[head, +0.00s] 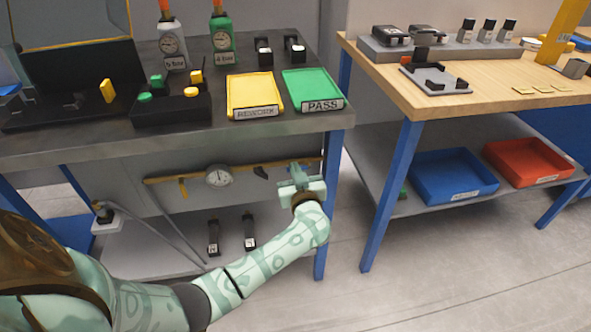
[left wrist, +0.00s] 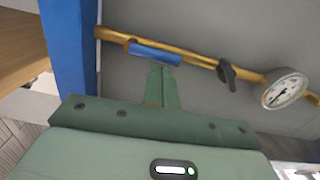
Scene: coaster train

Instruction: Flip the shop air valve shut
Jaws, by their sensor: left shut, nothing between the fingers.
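A brass air pipe (head: 155,180) runs level under the dark bench, with a round gauge (head: 219,176) and a black knob (head: 260,172) on it. In the left wrist view the pipe (left wrist: 200,61) carries a blue valve lever (left wrist: 156,54), which looks roughly in line with the pipe. The knob (left wrist: 227,72) and gauge (left wrist: 285,90) are to its right. My left gripper (head: 297,170) is shut and empty at the pipe's right end. Its fingertips (left wrist: 160,70) appear right at the blue lever; contact cannot be told. In the head view the gripper hides the lever. My right gripper is out of view.
A blue bench leg (left wrist: 70,60) stands close left of the lever in the wrist view. The dark bench top (head: 270,125) overhangs the pipe. A lower shelf (head: 140,260) holds two black tools. Another bench with a wooden top (head: 480,100) stands to the right.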

